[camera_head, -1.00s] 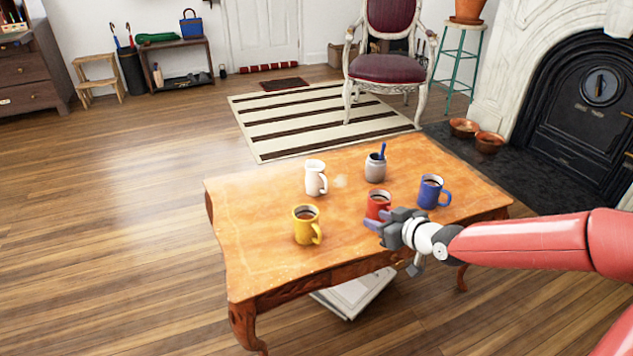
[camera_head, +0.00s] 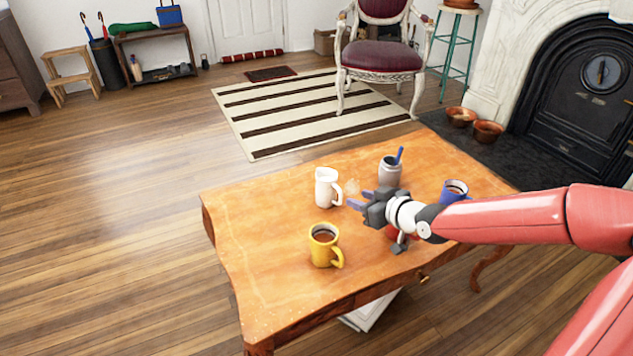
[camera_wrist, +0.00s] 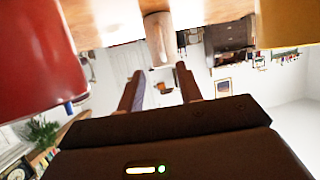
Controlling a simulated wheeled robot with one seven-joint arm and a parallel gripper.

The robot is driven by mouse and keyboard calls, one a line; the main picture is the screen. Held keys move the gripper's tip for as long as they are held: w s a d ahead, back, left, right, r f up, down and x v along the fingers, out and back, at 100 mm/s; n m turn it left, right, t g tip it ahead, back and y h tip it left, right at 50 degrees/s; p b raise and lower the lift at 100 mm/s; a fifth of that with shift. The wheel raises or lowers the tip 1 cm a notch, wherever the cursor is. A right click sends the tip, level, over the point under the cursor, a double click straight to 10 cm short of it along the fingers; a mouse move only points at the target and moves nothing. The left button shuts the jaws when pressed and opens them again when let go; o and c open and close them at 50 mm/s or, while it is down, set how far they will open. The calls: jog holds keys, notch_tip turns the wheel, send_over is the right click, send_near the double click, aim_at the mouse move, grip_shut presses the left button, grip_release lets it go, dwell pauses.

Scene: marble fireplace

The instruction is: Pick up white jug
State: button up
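The white jug (camera_head: 326,188) stands upright on the wooden table (camera_head: 262,290) in the head view, its handle on the right side. My gripper (camera_head: 358,199) is just right of the jug, with its two fingers apart and pointing left toward the handle side. Nothing shows between the fingers in the head view, and a gap seems to separate them from the jug. In the upside-down wrist view the gripper (camera_wrist: 158,70) is open, with a pale brown, post-like thing (camera_wrist: 158,35) ahead of it. I cannot tell whether that is part of the jug.
A yellow mug (camera_head: 325,246) stands in front of the jug. A grey pot with a blue handle (camera_head: 390,171) is behind my gripper, a blue mug (camera_head: 455,190) to the right. A red mug (camera_wrist: 30,60) is close beside my gripper, mostly hidden in the head view. The table's left is clear.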

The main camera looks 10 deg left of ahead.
aim_at(342, 193)
jog(key=shift+b+x, duration=0.7)
jog(key=shift+x, duration=3.5)
jog(key=shift+s+a+r, duration=0.1)
jog(key=shift+a, duration=0.05)
jog(key=shift+c, duration=0.3)
grip_shut()
